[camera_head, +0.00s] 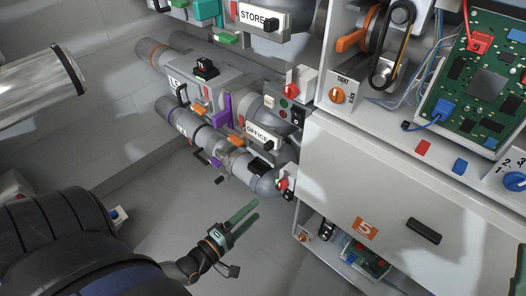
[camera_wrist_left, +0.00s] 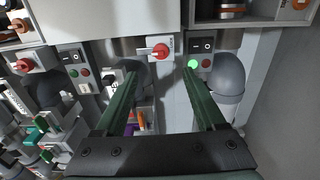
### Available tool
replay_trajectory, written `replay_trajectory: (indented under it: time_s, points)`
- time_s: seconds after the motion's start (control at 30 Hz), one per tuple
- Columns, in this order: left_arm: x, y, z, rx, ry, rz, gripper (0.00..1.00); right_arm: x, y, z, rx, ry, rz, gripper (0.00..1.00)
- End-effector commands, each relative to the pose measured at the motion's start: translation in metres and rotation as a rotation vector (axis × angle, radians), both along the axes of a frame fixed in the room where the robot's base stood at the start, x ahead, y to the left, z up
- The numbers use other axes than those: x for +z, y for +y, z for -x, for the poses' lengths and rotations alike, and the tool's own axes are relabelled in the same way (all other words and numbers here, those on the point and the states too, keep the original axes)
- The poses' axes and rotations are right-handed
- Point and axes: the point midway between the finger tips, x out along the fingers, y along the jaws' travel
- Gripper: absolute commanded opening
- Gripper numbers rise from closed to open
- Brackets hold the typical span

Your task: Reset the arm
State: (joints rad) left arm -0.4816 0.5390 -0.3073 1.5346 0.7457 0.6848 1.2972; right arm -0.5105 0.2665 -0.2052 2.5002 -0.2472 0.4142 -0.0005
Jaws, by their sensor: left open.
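My left gripper (camera_head: 250,209) shows at the lower middle of the head view, its green fingers pointing up and right. It is open and empty, over bare grey floor and left of the white cabinet, apart from it in the picture. In the left wrist view the two long green fingers of the left gripper (camera_wrist_left: 152,76) stand apart with nothing between them. Beyond them are a red rotary switch (camera_wrist_left: 160,51) on a white plate and a lit green button (camera_wrist_left: 193,64). My right gripper is not in view.
A white cabinet (camera_head: 370,180) with an orange 5 label (camera_head: 366,228) fills the right side. Grey pipes (camera_head: 190,124) with an OFFICE label (camera_head: 257,135) and a STORE label (camera_head: 258,17) run along the wall. A green circuit board (camera_head: 487,85) sits upper right. Floor around the gripper is clear.

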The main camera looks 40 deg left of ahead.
Motion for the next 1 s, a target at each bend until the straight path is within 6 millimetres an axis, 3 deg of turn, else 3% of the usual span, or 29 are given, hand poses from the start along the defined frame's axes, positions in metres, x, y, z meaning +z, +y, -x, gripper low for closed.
replay_trajectory:
  time_s: [0.03, 0.2, 0.77, 0.87, 0.97, 1.0]
  points:
    - [0.0, 0.0, 0.006, -0.001, 0.002, 0.0, 0.72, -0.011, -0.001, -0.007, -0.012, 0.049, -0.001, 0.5]
    - [0.0, 0.001, 0.014, -0.001, 0.0, 0.0, 0.72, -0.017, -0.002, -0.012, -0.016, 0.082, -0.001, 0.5]
    - [0.001, 0.0, 0.014, -0.002, -0.002, -0.003, 0.72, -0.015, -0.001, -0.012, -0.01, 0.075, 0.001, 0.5]
    - [0.012, -0.012, 0.01, -0.025, -0.032, -0.042, 0.72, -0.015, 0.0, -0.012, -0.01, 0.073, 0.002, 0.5]
    - [0.043, -0.043, 0.001, -0.076, -0.116, -0.159, 0.72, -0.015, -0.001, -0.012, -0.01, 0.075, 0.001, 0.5]
    - [0.063, -0.059, -0.003, -0.1, -0.17, -0.235, 0.72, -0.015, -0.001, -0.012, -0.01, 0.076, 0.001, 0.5]
